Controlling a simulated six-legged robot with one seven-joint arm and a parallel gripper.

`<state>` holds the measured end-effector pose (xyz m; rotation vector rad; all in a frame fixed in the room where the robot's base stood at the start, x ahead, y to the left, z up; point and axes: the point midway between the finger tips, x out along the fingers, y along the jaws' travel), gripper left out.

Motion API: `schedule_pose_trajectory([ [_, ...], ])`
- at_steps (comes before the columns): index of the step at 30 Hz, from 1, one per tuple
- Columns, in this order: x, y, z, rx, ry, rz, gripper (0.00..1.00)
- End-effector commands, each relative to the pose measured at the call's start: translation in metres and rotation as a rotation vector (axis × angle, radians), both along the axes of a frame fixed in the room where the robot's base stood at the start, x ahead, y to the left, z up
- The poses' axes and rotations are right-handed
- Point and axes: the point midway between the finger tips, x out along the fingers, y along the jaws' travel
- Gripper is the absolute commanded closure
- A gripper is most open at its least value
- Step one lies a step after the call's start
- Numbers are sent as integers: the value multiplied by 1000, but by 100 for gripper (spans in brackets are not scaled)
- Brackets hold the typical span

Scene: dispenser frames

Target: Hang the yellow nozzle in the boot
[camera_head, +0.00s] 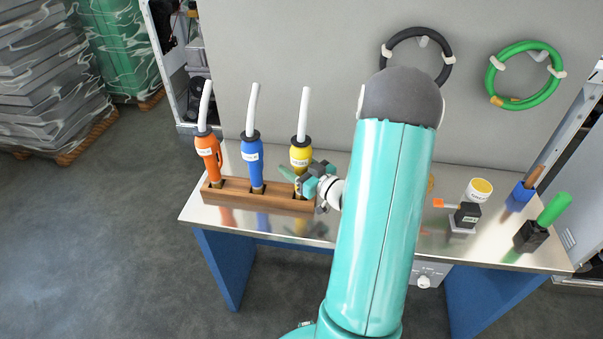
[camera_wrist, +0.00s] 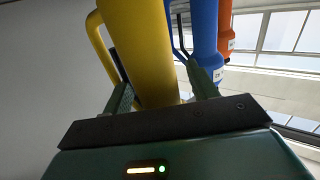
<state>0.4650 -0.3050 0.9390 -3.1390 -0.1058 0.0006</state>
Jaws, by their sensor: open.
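The yellow nozzle (camera_head: 301,154) with a black collar and pale hose stands upright at the right end of a wooden block (camera_head: 234,194) with dark slots, which appears to be the boot. My gripper (camera_head: 306,183) is at the nozzle's lower part and hides it there, so how it sits in its slot cannot be told. In the wrist view, the yellow nozzle (camera_wrist: 143,50) runs between the two green fingers of my gripper (camera_wrist: 163,94). The fingers are open, one on either side of it. The yellow trigger guard (camera_wrist: 98,42) is on the left.
A blue nozzle (camera_head: 252,152) and an orange nozzle (camera_head: 208,153) stand left of the yellow one. Coiled hoses hang on the wall.

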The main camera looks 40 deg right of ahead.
Motion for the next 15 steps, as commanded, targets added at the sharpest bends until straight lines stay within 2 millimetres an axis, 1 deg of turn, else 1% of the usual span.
schedule_pose_trajectory([
  [1,0,0,0,0,0,0,44],
  [5,0,0,0,-1,0,0,69],
  [6,0,0,0,-1,0,0,77],
  [8,0,0,0,-1,0,0,89],
  [9,0,0,0,-1,0,0,97],
  [10,0,0,0,-1,0,0,100],
  [15,0,0,2,-3,-4,1,100],
])
